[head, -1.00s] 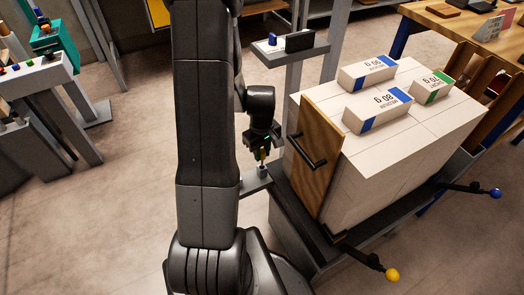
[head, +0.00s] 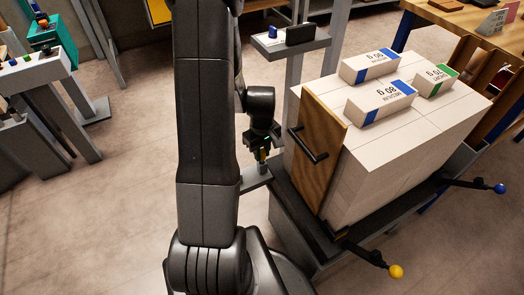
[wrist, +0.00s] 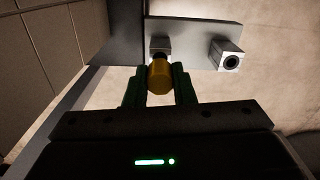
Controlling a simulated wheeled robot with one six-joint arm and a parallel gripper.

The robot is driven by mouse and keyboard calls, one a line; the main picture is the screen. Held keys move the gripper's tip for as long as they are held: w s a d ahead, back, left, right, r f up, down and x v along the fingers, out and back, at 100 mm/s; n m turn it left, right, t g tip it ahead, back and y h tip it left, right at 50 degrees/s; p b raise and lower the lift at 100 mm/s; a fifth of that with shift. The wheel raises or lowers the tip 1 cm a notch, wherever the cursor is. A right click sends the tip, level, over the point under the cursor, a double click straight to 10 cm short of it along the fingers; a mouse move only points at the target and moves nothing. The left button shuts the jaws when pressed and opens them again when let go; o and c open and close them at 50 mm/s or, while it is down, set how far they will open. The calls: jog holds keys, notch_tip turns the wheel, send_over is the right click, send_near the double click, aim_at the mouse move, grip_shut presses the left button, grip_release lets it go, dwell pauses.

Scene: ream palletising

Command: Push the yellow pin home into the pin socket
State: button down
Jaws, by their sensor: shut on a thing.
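The yellow pin (wrist: 159,77) is between the two dark green fingers of my gripper (wrist: 160,88) in the wrist view, and the gripper is shut on it. The pin's far end meets or overlaps a small grey block, the pin socket (wrist: 160,44), on a grey bracket plate (wrist: 190,27). How deep the pin sits in it cannot be told. A second block with a round dark hole (wrist: 229,60) stands to the right on the same plate. In the head view my gripper (head: 262,156) is low over the bracket (head: 257,179), and the pin is barely visible.
Right beside the gripper stands a cart with stacked white reams (head: 405,130) and a wooden end board (head: 319,150) with a black handle (head: 306,145). Levers with yellow (head: 396,271) and blue (head: 500,188) knobs stick out. A small shelf (head: 290,42) is above.

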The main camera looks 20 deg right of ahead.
aim_at(262, 151)
jog(key=shift+f+b, duration=0.9)
jog(key=shift+f, duration=0.3)
jog(key=c, duration=1.1)
grip_release()
jog(key=shift+c, duration=0.2)
notch_tip(262, 151, up, 14)
jog(key=p, duration=0.3)
jog(key=shift+p, duration=0.4)
jog(key=shift+f, duration=0.15)
notch_tip(262, 151, down, 14)
jog(key=b, duration=0.3)
jog(key=shift+b, duration=0.4)
jog(key=shift+r+p, duration=0.4)
jog(key=shift+r, duration=0.2)
